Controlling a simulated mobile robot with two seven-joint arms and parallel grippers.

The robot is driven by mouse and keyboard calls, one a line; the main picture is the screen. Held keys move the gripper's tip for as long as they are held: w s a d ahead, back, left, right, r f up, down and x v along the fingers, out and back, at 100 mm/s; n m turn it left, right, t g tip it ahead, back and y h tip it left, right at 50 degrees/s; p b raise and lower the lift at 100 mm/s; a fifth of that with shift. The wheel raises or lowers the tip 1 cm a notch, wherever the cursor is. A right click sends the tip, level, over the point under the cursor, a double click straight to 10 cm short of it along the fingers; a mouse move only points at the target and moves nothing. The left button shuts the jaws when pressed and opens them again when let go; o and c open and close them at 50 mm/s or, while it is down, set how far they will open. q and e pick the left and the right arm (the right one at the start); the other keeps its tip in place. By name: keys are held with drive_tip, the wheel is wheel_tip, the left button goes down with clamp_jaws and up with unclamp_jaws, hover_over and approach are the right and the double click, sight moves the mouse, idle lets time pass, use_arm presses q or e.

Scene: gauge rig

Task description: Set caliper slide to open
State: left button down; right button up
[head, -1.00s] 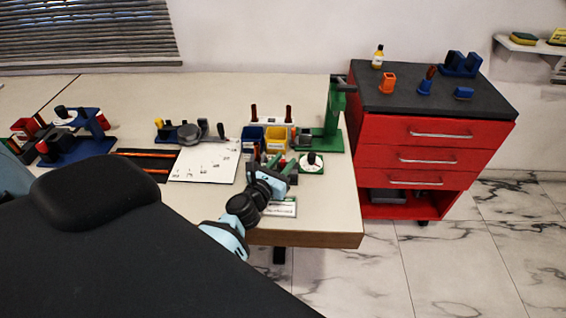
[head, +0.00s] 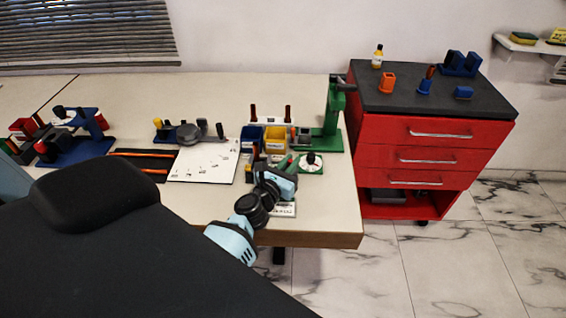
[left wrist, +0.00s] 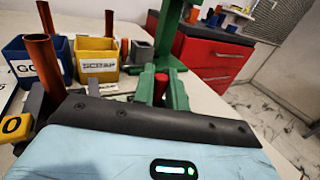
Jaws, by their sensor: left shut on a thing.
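The caliper fixture (head: 249,171) stands near the table's front right, largely covered by my left gripper (head: 278,179). In the left wrist view a grey upright part (left wrist: 34,101), a yellow tag marked 0 (left wrist: 15,127) and a red-topped piece (left wrist: 160,86) show beyond the gripper body. My left gripper is shut, apparently on the caliper slide; its fingertips and the held part are hidden, so the slide's exact position cannot be told. My right gripper is not in view.
Just behind are a blue bin (head: 252,134), a yellow SCRAP bin (head: 275,137) and a green stand (head: 333,115). A round white dial (head: 311,164) is close on the right. A white board (head: 205,163) lies left. A red cabinet (head: 425,150) stands beyond the table.

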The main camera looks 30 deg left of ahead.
use_arm(q)
drive_tip(key=shift+w+d, duration=0.15)
drive_tip(key=shift+d, duration=0.2)
drive_tip(key=c, duration=1.5)
unclamp_jaws()
drive_tip(key=shift+w+d, duration=0.1)
drive_tip(key=shift+s, duration=0.4)
drive_tip(key=shift+s+d, duration=0.15)
drive_tip(key=shift+s, duration=1.65)
drive_tip(key=shift+s+d, duration=0.1)
drive_tip(key=shift+s, duration=1.65)
